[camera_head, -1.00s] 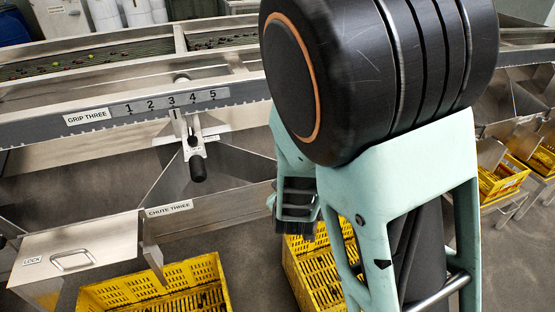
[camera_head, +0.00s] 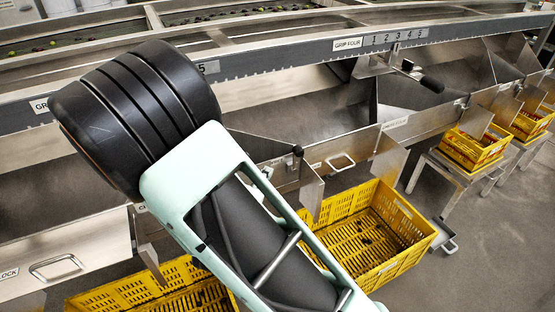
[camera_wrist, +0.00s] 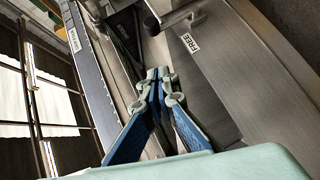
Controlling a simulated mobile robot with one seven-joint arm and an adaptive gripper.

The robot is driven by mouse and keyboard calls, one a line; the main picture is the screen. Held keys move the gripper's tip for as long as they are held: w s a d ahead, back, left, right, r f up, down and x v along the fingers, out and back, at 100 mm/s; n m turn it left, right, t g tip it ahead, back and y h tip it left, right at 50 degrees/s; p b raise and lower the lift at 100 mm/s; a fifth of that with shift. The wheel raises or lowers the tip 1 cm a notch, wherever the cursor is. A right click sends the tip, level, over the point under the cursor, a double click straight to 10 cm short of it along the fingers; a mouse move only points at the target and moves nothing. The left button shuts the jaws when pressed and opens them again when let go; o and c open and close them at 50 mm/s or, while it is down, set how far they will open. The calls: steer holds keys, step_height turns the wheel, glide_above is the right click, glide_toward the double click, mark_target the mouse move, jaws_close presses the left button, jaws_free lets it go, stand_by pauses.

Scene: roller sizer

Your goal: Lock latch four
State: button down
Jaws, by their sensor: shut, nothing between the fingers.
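In the head view, a small black knob (camera_head: 297,150), which looks like the latch, stands at the upper left of the chute door with a bar handle (camera_head: 341,162). A small label (camera_head: 315,166) sits between them, too small to read. In the wrist view, a dark knob (camera_wrist: 152,25) lies beyond my fingertips, beside a label reading FREE (camera_wrist: 190,43) and the bar handle (camera_wrist: 180,14). My gripper (camera_wrist: 158,76) has its blue-padded fingers together, empty and apart from the knob. In the head view my arm hides the gripper.
A yellow crate (camera_head: 405,208) stands below the chute. Another crate (camera_head: 130,292) is at lower left. Metal chute walls surround the knob.

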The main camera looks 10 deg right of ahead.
stand_by(0.4)
steer(key=b, duration=0.3)
glide_toward(293, 150)
steer(key=w+a, duration=0.2)
steer(key=w, duration=0.2)
steer(key=shift+w+d+f+b, duration=0.2)
steer(key=shift+w+d, duration=0.05)
steer(key=shift+d, duration=0.45)
steer(key=shift+w+d+f+b, duration=0.2)
steer(key=shift+w+d+b, duration=0.05)
steer(key=shift+d, duration=0.45)
steer(key=shift+w+d+f+b, duration=0.2)
steer(key=shift+d+f, duration=0.05)
steer(key=shift+d, duration=0.45)
steer(key=shift+d+r, duration=0.1)
